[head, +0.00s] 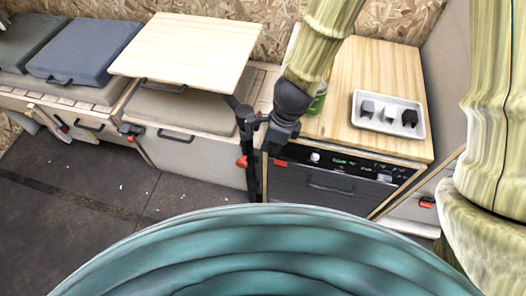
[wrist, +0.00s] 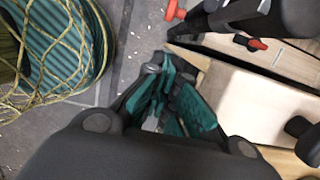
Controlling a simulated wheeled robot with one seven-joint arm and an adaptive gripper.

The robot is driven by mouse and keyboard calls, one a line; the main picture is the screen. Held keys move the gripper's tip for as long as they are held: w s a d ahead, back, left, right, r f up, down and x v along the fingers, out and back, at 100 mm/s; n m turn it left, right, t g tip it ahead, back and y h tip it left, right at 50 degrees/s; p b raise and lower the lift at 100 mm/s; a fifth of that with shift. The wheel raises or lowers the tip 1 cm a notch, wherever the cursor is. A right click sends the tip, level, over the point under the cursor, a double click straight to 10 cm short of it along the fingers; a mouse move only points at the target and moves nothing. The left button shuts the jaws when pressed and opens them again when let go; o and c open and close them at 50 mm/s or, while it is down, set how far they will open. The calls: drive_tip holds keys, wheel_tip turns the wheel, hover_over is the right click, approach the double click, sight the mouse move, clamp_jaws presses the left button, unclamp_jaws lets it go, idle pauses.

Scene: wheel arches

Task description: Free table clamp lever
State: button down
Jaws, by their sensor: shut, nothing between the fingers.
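The wooden table top (head: 190,50) stands on a jointed black post (head: 252,180). A red lever (head: 242,162) sticks out to the left of the post, at mid height. In the wrist view a red lever (wrist: 175,10) shows at the top edge beside black tube parts, partly cut off; I take it for the same one. My gripper (head: 273,149) is close to the right of the post in the head view, pointing down. In the wrist view the teal-padded fingers of my gripper (wrist: 172,84) are together and empty, apart from the red lever.
A small red latch (wrist: 257,44) shows below the black tube. An oven front (head: 330,185) lies right of the post; its wooden counter holds a white tray (head: 388,132) and a green can (head: 318,100). Bench cushions (head: 85,50) stand left. The dark floor (head: 110,190) is open.

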sight(243, 152)
drive_tip(key=a+f+b, duration=0.1)
drive_tip(key=a+f, duration=0.1)
drive_tip(key=f, duration=0.3)
drive_tip(key=w+a+f+b, duration=0.1)
drive_tip(key=a+f+b, duration=0.1)
drive_tip(key=f, duration=0.4)
drive_tip(key=shift+w+a+f, duration=0.2)
drive_tip(key=shift+w+a, duration=0.1)
drive_tip(key=shift+a, duration=0.15)
